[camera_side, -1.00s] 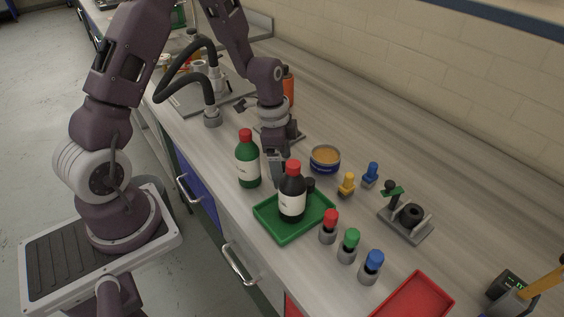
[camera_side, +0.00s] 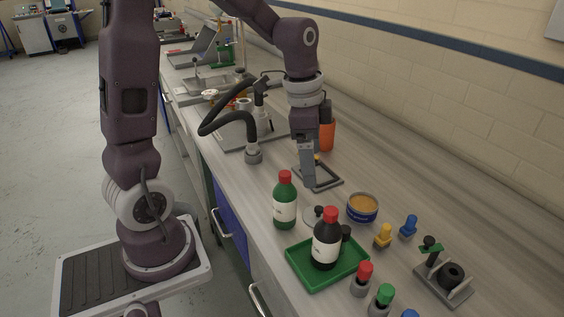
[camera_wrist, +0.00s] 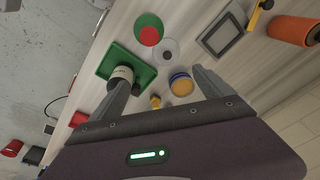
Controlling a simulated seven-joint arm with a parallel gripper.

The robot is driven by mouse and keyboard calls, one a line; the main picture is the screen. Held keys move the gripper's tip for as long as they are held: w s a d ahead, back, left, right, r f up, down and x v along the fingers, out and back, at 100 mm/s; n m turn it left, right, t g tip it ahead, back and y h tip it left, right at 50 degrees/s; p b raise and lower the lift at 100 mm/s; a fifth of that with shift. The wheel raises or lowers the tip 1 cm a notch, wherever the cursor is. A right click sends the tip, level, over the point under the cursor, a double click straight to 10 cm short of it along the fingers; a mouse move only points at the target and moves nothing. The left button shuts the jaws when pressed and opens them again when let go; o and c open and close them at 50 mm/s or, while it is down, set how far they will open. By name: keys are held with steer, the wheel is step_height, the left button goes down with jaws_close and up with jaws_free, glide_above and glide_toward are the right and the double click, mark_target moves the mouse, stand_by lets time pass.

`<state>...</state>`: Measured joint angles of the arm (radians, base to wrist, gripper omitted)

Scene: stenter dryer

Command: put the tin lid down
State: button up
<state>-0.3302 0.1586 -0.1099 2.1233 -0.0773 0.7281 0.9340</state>
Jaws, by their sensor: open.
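The tin lid (camera_side: 309,217) is a pale grey disc with a dark knob. It lies on the bench between the green bottle and the tin, partly hidden by the black bottle in the side view. It also shows in the wrist view (camera_wrist: 158,47). The tin (camera_side: 362,208), with a blue band, stands open to the lid's right and shows tan contents; it is also in the wrist view (camera_wrist: 181,85). My gripper (camera_side: 309,183) is raised above the bench behind the lid, apart from it. In the wrist view its fingers (camera_wrist: 160,85) are spread, with nothing between them.
A green bottle (camera_side: 285,204) stands left of the lid. A black bottle (camera_side: 326,247) stands in a green tray (camera_side: 301,272) in front. A square dark frame (camera_side: 331,177) lies near my gripper, with an orange bottle (camera_side: 328,136) behind. Yellow and blue small pieces stand right of the tin.

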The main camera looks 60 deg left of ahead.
steer(key=s+d+r+n+t, duration=0.2)
steer(key=s+d+r+n, duration=0.1)
steer(key=s, duration=0.5)
steer(key=s+d+r+n+t, duration=0.1)
steer(key=s+r+n, duration=0.3)
steer(key=s, duration=0.5)
steer(key=shift+s+d+r+n+t, duration=0.3)
steer(key=shift+d+r+t, duration=0.15)
steer(key=shift+d, duration=0.45)
steer(key=shift+w, duration=0.1)
